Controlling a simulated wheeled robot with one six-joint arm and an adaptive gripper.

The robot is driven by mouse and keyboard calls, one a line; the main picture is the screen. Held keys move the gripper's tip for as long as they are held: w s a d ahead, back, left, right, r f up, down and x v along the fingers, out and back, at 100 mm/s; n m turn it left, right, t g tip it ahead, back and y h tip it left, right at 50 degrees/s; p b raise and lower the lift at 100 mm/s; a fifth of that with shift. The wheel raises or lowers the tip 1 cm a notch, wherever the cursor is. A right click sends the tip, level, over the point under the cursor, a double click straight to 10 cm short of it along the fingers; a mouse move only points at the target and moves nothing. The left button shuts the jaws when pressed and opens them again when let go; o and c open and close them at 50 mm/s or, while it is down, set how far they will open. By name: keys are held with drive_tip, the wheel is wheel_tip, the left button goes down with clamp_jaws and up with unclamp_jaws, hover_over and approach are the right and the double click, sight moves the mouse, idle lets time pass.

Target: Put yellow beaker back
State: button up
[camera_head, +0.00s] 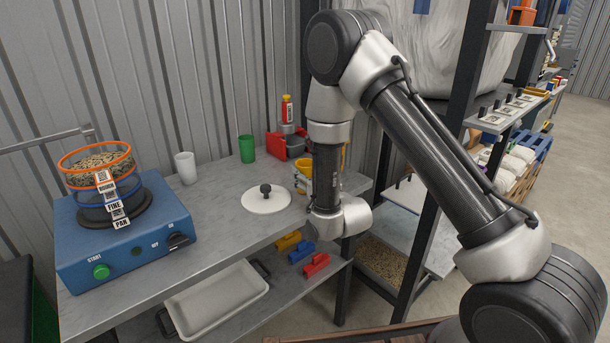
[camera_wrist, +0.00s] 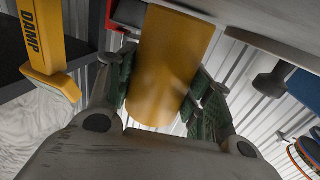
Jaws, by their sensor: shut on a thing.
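The yellow beaker (camera_wrist: 168,65) fills the middle of the wrist view. My gripper (camera_wrist: 160,92) is shut on it, one green-padded finger on each side. In the head view, yellow parts that appear to be the beaker (camera_head: 302,187) show just left of my wrist, over the right end of the bench. My wrist and arm hide most of the gripper there. I cannot tell whether the beaker touches the bench.
A yellow piece marked DAMP (camera_wrist: 42,40) stands beside my gripper.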

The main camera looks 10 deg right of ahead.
drive_tip(key=shift+f, duration=0.15)
drive_tip(key=o, duration=1.2)
drive_tip(key=shift+f, duration=0.1)
drive_tip(key=shift+s+d, duration=0.1)
drive_tip(key=shift+s, duration=0.05)
drive_tip(key=v, duration=0.7)
drive_tip(key=shift+s, duration=0.1)
